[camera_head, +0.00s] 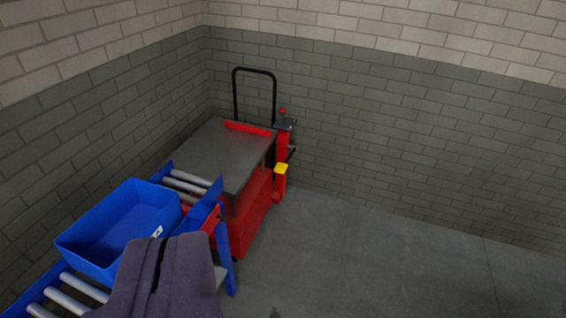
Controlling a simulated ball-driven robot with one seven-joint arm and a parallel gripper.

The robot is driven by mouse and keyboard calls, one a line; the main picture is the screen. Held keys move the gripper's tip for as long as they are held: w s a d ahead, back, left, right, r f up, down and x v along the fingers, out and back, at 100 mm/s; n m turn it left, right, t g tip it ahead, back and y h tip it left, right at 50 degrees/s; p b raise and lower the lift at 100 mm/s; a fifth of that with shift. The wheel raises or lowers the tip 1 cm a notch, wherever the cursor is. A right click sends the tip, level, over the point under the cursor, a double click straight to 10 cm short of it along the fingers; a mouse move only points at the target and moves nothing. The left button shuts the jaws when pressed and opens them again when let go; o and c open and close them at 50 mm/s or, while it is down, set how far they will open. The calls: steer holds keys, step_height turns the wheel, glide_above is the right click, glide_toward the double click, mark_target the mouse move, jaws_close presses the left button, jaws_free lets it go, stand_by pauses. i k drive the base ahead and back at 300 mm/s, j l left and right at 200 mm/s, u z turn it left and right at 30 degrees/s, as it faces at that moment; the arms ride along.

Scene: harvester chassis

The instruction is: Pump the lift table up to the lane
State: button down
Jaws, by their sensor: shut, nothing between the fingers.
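The lift table (222,155) stands in the corner, with a dark grey flat top, a red bar across its far end and a red body. A black hoop handle (255,71) rises behind it. At its right side is a red pump post (283,145) with a dark head and red knob. My gripper (160,240) is shut and empty at the bottom, apart from the table and overlapping the lane in view.
A blue bin (122,226), empty as far as I see, rests on the lane rollers. Brick walls close off the left and back. Open grey floor (380,255) lies to the right of the table.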

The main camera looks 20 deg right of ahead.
mark_target(281, 168)
steer(key=i+l, duration=0.3)
steer(key=i, duration=0.25)
steer(key=i+l, duration=0.25)
steer(key=i, duration=0.3)
steer(key=i+l, duration=0.3)
steer(key=i, duration=0.25)
steer(key=i+l+u, duration=0.1)
steer(key=i+l, duration=0.15)
steer(key=i, duration=0.3)
steer(key=i+l, duration=0.35)
steer(key=i, duration=0.2)
steer(key=i+l, duration=0.3)
steer(key=i, duration=0.25)
